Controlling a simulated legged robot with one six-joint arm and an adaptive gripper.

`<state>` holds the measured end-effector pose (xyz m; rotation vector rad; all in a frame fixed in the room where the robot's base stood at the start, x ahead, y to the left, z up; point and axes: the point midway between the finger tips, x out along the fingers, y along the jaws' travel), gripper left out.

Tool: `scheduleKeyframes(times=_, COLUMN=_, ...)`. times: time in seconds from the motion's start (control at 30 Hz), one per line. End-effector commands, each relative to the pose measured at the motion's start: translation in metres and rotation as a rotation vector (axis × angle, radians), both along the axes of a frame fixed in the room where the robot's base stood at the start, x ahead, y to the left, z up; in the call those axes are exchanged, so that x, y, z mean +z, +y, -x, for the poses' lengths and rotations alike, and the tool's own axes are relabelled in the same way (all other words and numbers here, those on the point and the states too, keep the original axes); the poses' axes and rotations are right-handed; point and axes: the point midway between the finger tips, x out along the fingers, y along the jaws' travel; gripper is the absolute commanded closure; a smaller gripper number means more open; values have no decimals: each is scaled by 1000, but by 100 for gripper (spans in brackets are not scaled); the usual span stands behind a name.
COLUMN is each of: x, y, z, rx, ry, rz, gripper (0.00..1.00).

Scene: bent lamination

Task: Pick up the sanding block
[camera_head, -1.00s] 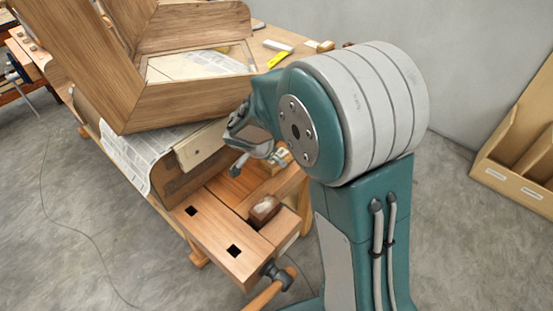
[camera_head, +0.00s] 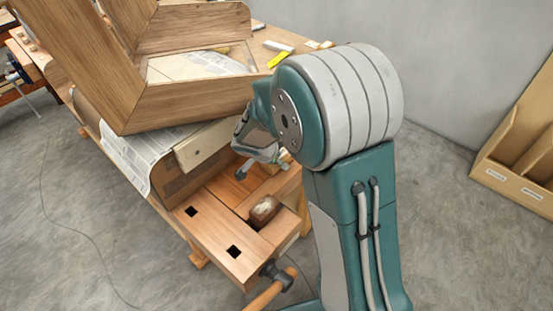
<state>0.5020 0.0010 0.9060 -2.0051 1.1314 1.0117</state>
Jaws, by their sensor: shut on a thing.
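My gripper (camera_head: 250,166) hangs over the near end of the workbench, seen from behind and partly covered by my own arm. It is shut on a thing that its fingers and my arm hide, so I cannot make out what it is. A small brown block with a pale, mottled top (camera_head: 264,209) lies below and to the right of the visible fingertip, in the gap of the wooden vise. It stands apart from that fingertip. I cannot tell whether this is the sanding block.
A large bent wooden frame (camera_head: 190,105) stands on the bench at the left, over newspaper (camera_head: 140,150). The wooden vise (camera_head: 213,228) with its handle (camera_head: 268,294) juts toward me. A yellow item (camera_head: 277,59) lies at the back. A wooden rack (camera_head: 520,150) stands at the right.

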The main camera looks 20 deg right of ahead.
Motion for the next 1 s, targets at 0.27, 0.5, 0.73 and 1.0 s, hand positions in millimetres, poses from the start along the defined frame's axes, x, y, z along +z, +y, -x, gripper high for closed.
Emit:
scheduleKeyframes(times=0.27, x=18, y=-3, z=3, rx=-2, ry=-2, rz=0, gripper=65)
scheduleKeyframes(times=0.5, x=61, y=-3, z=3, rx=-2, ry=-4, rz=-1, gripper=65)
scheduleKeyframes(times=0.73, x=71, y=-29, z=29, rx=-5, ry=2, rz=0, gripper=65)
scheduleKeyframes(times=1.0, x=71, y=-83, z=83, rx=-8, ry=0, rz=0, gripper=65)
